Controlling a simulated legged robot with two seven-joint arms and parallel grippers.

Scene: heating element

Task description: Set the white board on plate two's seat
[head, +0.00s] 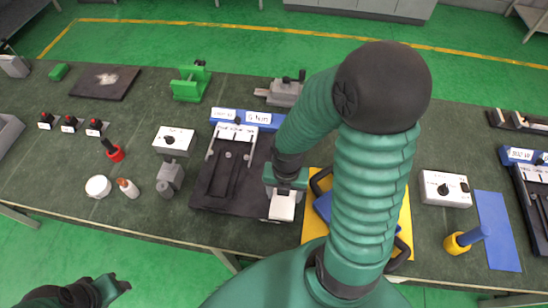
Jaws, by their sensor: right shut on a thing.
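My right gripper (284,190) is shut on the white board (282,206), a small pale block at the right edge of the black plate fixture (208,190). Whether the board touches anything below it is hard to tell. The black fixture has a raised frame with a slot and labels behind it. A second dark fixture (538,207) with a blue label is cut off at the right edge. I cannot read which one is plate two. My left gripper (116,288) is low at the left, off the table's front edge; its jaws are unclear.
My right arm hides part of a yellow tray (313,229) with black handles.

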